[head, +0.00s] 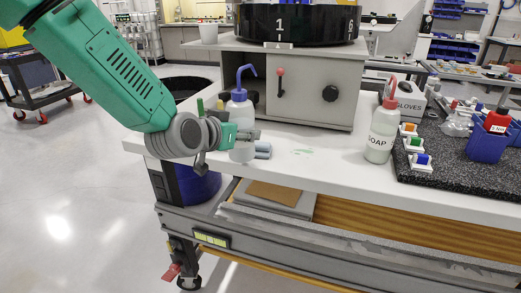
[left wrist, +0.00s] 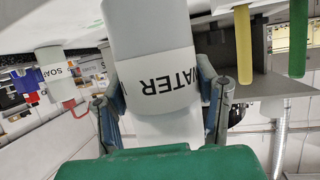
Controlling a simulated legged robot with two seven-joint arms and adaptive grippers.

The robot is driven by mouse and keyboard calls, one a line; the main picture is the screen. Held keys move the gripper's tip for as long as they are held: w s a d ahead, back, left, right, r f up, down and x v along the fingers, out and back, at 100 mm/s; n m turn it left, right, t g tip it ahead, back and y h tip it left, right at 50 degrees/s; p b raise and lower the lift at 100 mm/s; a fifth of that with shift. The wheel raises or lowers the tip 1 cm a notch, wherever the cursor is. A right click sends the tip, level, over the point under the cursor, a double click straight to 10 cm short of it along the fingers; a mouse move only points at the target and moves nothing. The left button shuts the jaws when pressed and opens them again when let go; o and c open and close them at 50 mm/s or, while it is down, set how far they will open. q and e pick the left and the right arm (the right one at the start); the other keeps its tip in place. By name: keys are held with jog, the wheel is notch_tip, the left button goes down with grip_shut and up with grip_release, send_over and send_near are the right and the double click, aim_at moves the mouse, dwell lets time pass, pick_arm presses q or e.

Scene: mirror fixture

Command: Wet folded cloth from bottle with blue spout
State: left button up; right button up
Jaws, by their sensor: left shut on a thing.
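The white bottle with the blue spout (head: 240,108) is upright near the left end of the white bench top in the head view. In the left wrist view the same bottle (left wrist: 150,45) fills the middle, upside down, with a WATER label. My left gripper (head: 240,135) is shut around its body, and its two fingers (left wrist: 163,112) lie on either side of it. I cannot tell whether the bottle's base touches the bench. A small blue-grey piece (head: 263,150) shows just right of the bottle; I cannot tell whether it is the folded cloth or a finger. My right gripper is not in view.
A SOAP bottle with a red spout (head: 382,135) stands to the right, beside a dark mat (head: 450,165) with small parts and a blue bin (head: 487,143). A grey box with a red lever (head: 312,85) stands behind.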

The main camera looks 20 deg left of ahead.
aim_at(236, 119)
pick_arm(q)
jog(key=shift+a+r+p, duration=0.5)
jog(key=shift+r+p, duration=0.05)
jog(key=shift+p, duration=0.05)
jog(key=shift+a+r+p, duration=0.25)
jog(key=shift+r+p, duration=0.4)
jog(key=shift+r, duration=0.05)
jog(key=shift+d+r, duration=0.1)
jog(key=shift+r, duration=0.1)
jog(key=shift+d, duration=0.5)
